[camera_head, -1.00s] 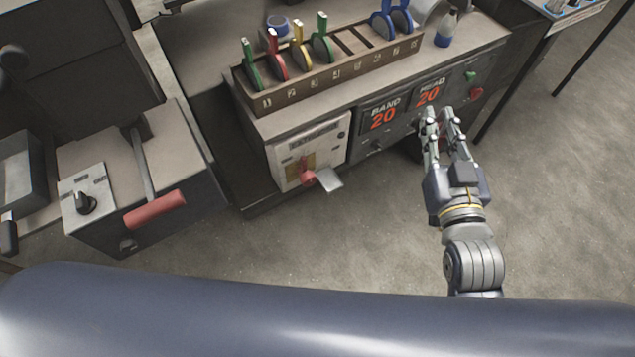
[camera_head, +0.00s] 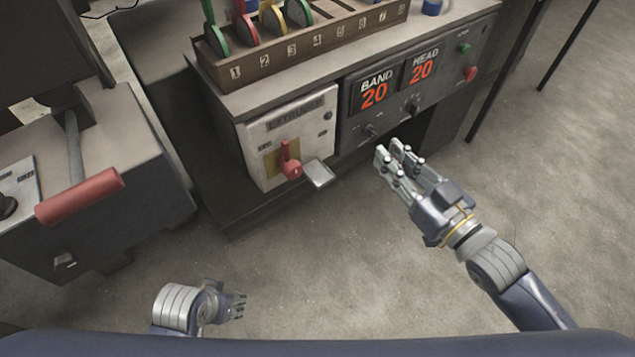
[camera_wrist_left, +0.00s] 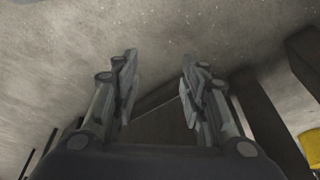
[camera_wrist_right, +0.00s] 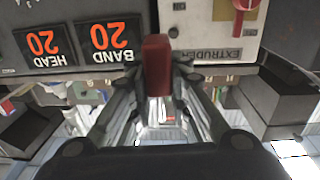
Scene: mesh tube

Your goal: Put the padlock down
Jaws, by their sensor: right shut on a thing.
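The red padlock (camera_wrist_right: 157,65) is between the fingertips of my right gripper (camera_wrist_right: 158,85) in the right wrist view, its red body facing the camera. In the head view, my right gripper (camera_head: 391,162) is in front of the cabinet, below the displays and right of the extruder panel; the padlock is mostly hidden by the fingers there. My left gripper (camera_head: 238,305) is low over the floor at the lower left. In the left wrist view (camera_wrist_left: 158,85) its fingers are apart with nothing between them.
The extruder panel (camera_head: 295,135) has a red lever (camera_head: 289,163) and a small grey plate (camera_head: 319,174) sticking out. A rack (camera_head: 300,55) with coloured-handled tools stands on the cabinet top. A machine with a red-handled lever (camera_head: 80,195) is at left. Floor in front is clear.

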